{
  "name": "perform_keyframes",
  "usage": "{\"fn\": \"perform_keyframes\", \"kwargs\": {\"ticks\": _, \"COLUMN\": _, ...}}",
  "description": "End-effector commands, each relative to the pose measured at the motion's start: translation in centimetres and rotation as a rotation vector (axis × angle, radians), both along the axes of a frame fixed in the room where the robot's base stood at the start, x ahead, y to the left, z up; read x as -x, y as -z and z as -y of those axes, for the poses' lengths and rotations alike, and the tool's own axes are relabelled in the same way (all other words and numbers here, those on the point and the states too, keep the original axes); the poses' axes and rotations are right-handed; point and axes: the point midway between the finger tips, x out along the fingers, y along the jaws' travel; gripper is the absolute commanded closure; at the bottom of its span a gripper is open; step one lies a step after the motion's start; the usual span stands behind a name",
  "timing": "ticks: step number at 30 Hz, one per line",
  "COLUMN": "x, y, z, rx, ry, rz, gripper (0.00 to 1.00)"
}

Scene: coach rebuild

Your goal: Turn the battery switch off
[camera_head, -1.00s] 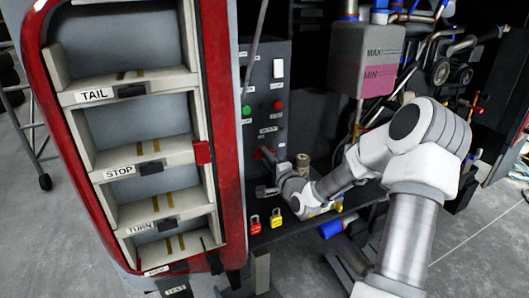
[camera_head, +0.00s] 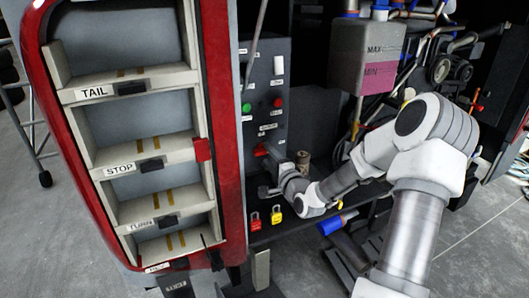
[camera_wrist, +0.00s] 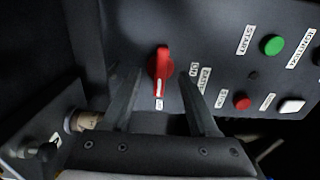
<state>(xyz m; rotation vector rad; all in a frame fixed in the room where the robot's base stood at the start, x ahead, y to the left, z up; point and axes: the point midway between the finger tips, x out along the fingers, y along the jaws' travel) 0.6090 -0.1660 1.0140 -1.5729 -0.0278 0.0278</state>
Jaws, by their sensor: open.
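The battery switch (camera_wrist: 161,66) is a red rotary handle on a dark panel in the wrist view, with labels beside and below it. It stands upright in that view, its pale mark toward the lower label. It also shows as a small red shape in the head view (camera_head: 261,150). My gripper (camera_wrist: 163,90) is open, with one finger on each side of the switch handle and a gap on both sides. In the head view my gripper (camera_head: 272,162) is at the lower part of the panel, partly hiding the switch area.
A green button (camera_wrist: 273,45), a red button (camera_wrist: 242,102) and a white switch (camera_wrist: 292,106) sit right of the switch in the wrist view. Red (camera_head: 255,222) and yellow (camera_head: 276,215) padlocks are below the arm. A red-framed light rack (camera_head: 228,150) stands close left.

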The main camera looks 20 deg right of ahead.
Motion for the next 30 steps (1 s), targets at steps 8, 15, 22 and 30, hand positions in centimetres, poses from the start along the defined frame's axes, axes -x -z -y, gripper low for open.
{"fn": "perform_keyframes", "kwargs": {"ticks": 8, "x": 2.9, "y": -0.1, "z": 0.2, "rx": 0.000, "ry": 0.002, "rz": -0.002, "gripper": 0.40}}
{"fn": "perform_keyframes", "kwargs": {"ticks": 15, "x": 5.3, "y": -0.1, "z": 0.3, "rx": 0.000, "ry": 0.003, "rz": -0.001, "gripper": 0.40}}
{"fn": "perform_keyframes", "kwargs": {"ticks": 22, "x": 7.2, "y": -0.1, "z": 0.3, "rx": 0.000, "ry": 0.003, "rz": -0.001, "gripper": 0.40}}
{"fn": "perform_keyframes", "kwargs": {"ticks": 30, "x": 7.5, "y": 0.0, "z": 0.3, "rx": 0.000, "ry": 0.001, "rz": 0.000, "gripper": 0.40}}
